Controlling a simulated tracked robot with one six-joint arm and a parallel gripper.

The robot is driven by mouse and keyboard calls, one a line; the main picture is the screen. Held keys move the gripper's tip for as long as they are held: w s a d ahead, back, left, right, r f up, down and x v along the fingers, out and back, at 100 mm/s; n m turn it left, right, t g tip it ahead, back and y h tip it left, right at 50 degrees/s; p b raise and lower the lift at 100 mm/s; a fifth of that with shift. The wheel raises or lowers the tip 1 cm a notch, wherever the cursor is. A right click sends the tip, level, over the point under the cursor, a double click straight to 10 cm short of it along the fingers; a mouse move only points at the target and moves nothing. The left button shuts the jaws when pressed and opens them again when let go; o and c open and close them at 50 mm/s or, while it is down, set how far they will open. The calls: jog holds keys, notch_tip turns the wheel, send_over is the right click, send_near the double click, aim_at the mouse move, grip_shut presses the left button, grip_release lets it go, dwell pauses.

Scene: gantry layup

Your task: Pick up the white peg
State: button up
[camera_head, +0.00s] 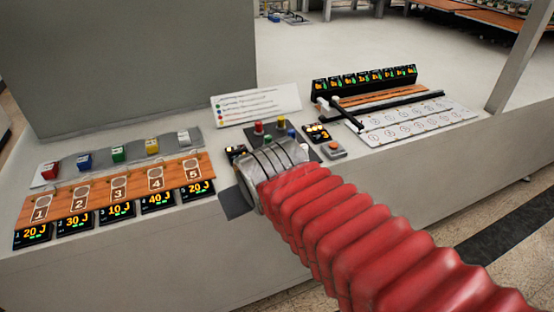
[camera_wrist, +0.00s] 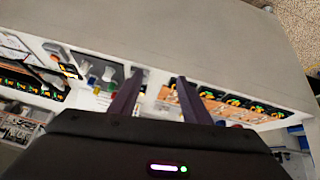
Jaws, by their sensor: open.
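In the wrist view a small whitish peg (camera_wrist: 108,74) appears to stand on a dark panel (camera_wrist: 118,68) among coloured pegs; it is small and blurred. I cannot pick it out in the head view, where my arm covers part of this panel (camera_head: 272,130). My gripper (camera_wrist: 160,76) is open in the wrist view, with its two dark fingers apart and nothing clearly between them. The whitish peg lies left of the left finger, outside the jaws. In the head view my red sleeved arm hides the fingers.
A gantry (camera_head: 345,112) with a numbered white sheet (camera_head: 420,119) is at right. A sign (camera_head: 256,105) stands behind the pegs.

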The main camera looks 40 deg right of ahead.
jog(key=w+d+m+t+h, duration=0.15)
jog(key=w+d, duration=0.25)
jog(key=d, duration=0.4)
jog(key=w+d+n+t+h, duration=0.1)
jog(key=w+d+t+h, duration=0.1)
jog(key=w+d, duration=0.5)
jog(key=s+d+f+t+y, duration=0.2)
jog(key=d+f+t+y, duration=0.1)
jog(key=d+f, duration=0.3)
jog(key=shift+s+f+n+y, duration=0.35)
jog(key=shift+f+n+y, duration=0.15)
jog(key=shift+y, duration=0.35)
jog(key=shift+w+f, duration=0.1)
